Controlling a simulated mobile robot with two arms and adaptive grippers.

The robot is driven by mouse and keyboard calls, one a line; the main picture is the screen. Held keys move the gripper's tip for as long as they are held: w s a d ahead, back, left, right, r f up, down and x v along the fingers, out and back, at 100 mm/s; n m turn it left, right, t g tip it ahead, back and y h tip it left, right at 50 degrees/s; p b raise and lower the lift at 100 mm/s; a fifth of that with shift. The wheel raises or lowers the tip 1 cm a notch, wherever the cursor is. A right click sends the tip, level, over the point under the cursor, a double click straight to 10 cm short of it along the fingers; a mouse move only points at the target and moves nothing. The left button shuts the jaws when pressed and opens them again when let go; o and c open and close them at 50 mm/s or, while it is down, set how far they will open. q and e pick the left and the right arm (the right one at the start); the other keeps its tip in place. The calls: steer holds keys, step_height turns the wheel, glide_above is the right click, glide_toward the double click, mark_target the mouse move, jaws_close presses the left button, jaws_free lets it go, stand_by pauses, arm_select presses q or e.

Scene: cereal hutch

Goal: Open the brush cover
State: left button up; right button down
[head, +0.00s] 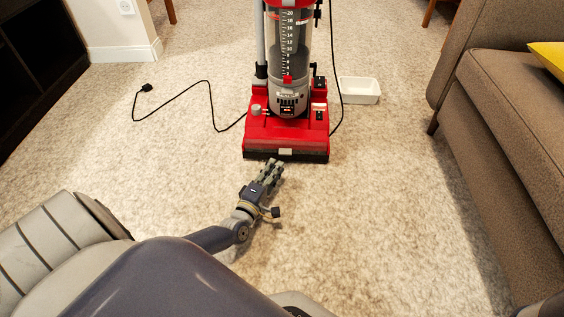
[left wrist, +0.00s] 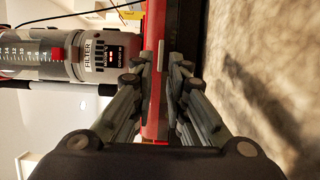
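A red upright vacuum (head: 287,110) stands on the carpet. Its brush cover (head: 285,144) is the low front of the floor head, with a small pale tab (head: 285,152) at the middle of its front edge. In the left wrist view the pale tab (left wrist: 160,56) lies between the fingertips, beyond them. My left gripper (head: 271,168) is just in front of the cover, near the tab. Its fingers (left wrist: 161,75) are partly open with a narrow gap and nothing clearly held. Whether a fingertip touches the cover cannot be told. My right gripper is not in view.
A white tray (head: 359,90) sits on the floor right of the vacuum. A black power cord (head: 209,97) with a plug lies to its left. A brown sofa (head: 520,130) lines the right side, a dark shelf (head: 38,62) the left. Carpet around the gripper is clear.

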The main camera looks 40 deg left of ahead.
arm_select(q)
steer(key=w, duration=0.1)
steer(key=w+b, duration=0.1)
steer(key=w, duration=0.1)
steer(key=w+b, duration=0.1)
steer(key=shift+w+a+f, duration=0.2)
steer(key=shift+w+a, duration=0.05)
steer(key=shift+a, duration=0.1)
steer(key=shift+w+a+r+b, duration=0.15)
steer(key=shift+w+b, duration=0.15)
steer(key=shift+w, duration=0.4)
steer(key=shift+c, duration=0.5)
jaws_close()
